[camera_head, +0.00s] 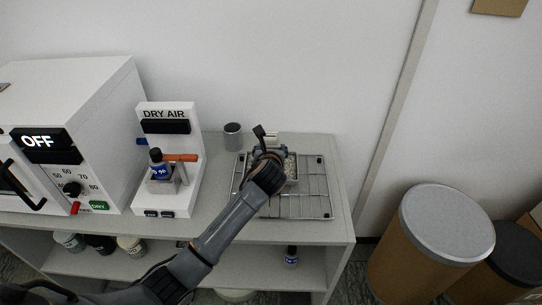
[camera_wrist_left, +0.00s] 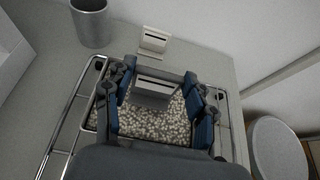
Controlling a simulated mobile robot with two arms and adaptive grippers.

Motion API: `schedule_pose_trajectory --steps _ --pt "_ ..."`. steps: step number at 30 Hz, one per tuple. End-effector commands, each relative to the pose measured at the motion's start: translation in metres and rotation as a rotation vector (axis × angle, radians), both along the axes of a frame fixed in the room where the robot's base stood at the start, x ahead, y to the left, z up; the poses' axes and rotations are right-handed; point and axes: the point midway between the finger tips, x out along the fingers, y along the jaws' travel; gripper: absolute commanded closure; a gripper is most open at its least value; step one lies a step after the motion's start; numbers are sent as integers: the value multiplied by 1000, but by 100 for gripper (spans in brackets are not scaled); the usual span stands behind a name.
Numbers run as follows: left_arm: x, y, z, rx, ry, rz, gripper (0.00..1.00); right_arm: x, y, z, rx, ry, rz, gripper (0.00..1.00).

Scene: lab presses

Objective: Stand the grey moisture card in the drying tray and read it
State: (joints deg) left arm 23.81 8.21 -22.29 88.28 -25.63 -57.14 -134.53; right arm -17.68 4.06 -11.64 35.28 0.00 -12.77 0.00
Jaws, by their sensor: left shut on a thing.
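My left gripper (camera_head: 268,150) is over the bead-filled drying tray on the bench and hides much of it in the head view. In the left wrist view the gripper (camera_wrist_left: 156,88) is shut on a small grey card (camera_wrist_left: 152,98) with a pale upper edge. The card is between the fingertips, over the pale beads of the drying tray (camera_wrist_left: 150,130). I cannot tell whether its lower edge touches the beads. No reading on the card is legible. The tray's bead-filled end shows in the head view (camera_head: 291,168). My right gripper is not in view.
The tray sits on a wire rack (camera_head: 307,208). A grey cup (camera_head: 233,136) and a small white stand (camera_wrist_left: 154,40) are behind. Left are the DRY AIR unit (camera_head: 166,112), with a dark-capped bottle (camera_head: 157,164), and an oven (camera_head: 95,95) marked OFF. Drums stand right.

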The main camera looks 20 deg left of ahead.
Motion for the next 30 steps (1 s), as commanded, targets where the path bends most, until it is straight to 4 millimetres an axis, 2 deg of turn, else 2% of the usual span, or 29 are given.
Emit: schedule_pose_trajectory --steps 1,5,16,17,20,30 --pt "-2 -2 -11 -4 9 0 66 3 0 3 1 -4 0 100" --pt "-2 -2 -24 -1 5 -2 66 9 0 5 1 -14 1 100" --pt "-2 -2 -28 0 4 -3 66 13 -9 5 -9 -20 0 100" --pt "-2 -2 -28 -1 3 -2 40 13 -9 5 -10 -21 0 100" --pt "-2 -2 -28 -1 3 -2 22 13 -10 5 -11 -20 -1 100" --pt "-2 -2 -26 -1 3 -2 22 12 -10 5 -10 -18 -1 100"
